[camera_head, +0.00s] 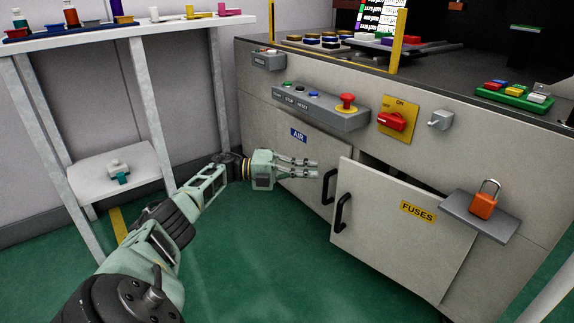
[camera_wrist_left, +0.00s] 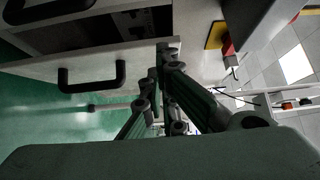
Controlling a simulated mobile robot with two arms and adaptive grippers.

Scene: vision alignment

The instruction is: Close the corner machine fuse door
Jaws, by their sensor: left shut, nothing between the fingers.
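The fuse door (camera_head: 400,232) is a grey panel with a yellow FUSES label on the front of the corner machine. It stands ajar, with a dark gap along its top and its free left edge swung outward. Its black handle (camera_head: 342,212) is near that edge. My left gripper (camera_head: 314,168) is shut and empty, pointing right just left of the door's upper free edge. I cannot tell whether it touches. In the left wrist view the gripper (camera_wrist_left: 165,72) is close to a panel with a black handle (camera_wrist_left: 92,78), beside a dark opening. My right gripper is not in view.
The AIR door (camera_head: 300,165) is behind my gripper. Above are a button box (camera_head: 320,108) with a red stop button, a red switch (camera_head: 392,121) and a shelf with an orange padlock (camera_head: 484,200). A table (camera_head: 150,28) stands left; green floor is clear in front.

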